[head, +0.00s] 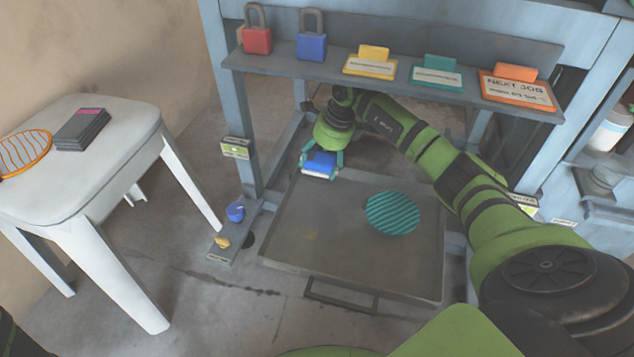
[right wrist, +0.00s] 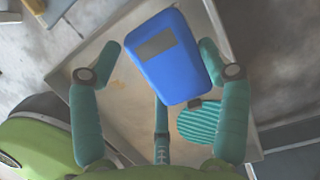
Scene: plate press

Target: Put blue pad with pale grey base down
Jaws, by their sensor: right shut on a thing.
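The blue pad with pale grey base (head: 319,165) is in my right gripper (head: 321,158), at the far left corner of the grey tray (head: 318,235) in the head view. In the right wrist view the pad (right wrist: 165,65) lies between the teal fingers of the gripper (right wrist: 160,62), with a grey patch on its blue face. The gripper is shut on it. I cannot tell whether the pad touches the tray. My left gripper is not in view.
A teal striped disc (head: 393,213) lies on the tray's right half; the rest of the tray is clear. A shelf (head: 390,79) with red and blue padlocks and cards crosses above. A white table (head: 90,180) stands at left.

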